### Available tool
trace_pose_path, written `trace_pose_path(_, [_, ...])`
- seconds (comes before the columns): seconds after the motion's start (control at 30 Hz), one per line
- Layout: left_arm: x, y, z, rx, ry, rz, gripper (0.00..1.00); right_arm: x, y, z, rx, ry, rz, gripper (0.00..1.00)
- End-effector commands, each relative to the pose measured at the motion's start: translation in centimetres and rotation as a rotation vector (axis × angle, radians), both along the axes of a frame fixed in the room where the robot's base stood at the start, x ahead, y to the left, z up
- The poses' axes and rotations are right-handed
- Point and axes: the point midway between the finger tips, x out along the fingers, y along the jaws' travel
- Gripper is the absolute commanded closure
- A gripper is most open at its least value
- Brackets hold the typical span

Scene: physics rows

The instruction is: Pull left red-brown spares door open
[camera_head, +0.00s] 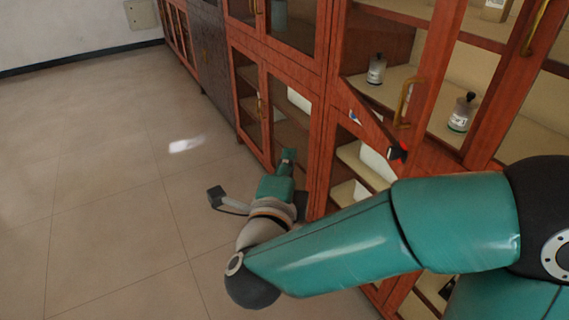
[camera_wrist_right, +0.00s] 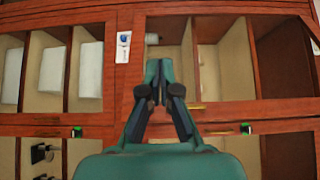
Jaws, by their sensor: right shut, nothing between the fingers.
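The red-brown cabinet has glazed doors with brass handles. A left lower door (camera_head: 249,105) stands beside my right gripper (camera_head: 288,154) in the head view. I cannot tell which door is the spares one. The right gripper is low in front of the cabinet, shut and empty, pointing at the cabinet front. In the right wrist view its fingers (camera_wrist_right: 161,92) are together before a red-brown frame, with a brass handle (camera_wrist_right: 195,106) right of them. I cannot tell whether they touch the cabinet. My left gripper is not in view.
A brass handle (camera_head: 405,101) stands out on a nearer door, with bottles (camera_head: 376,69) on shelves behind. A blue-and-white label (camera_wrist_right: 123,47) is on the frame. Tiled floor (camera_head: 110,190) to the left is clear. My right arm crosses in front of the cabinet.

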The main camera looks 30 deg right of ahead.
Motion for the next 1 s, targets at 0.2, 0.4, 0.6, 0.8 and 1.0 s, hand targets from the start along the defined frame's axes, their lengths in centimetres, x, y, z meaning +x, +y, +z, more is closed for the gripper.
trace_pose_path(0.2, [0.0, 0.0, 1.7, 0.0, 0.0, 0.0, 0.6, 3.5, -3.4, 0.2, -0.001, 0.005, -0.008, 1.0])
trace_pose_path(0.4, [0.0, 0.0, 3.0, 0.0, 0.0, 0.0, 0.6, 6.4, -3.4, 0.2, -0.002, 0.005, 0.003, 1.0])
trace_pose_path(0.6, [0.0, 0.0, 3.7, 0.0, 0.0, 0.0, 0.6, 7.9, -2.4, 0.1, -0.002, 0.003, 0.001, 1.0])
trace_pose_path(0.8, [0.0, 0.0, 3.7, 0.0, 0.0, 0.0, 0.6, 8.3, -2.1, -0.1, -0.001, 0.002, 0.001, 1.0])
trace_pose_path(1.0, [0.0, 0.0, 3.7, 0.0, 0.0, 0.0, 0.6, 8.2, -2.1, -0.1, -0.001, 0.001, 0.0, 1.0])
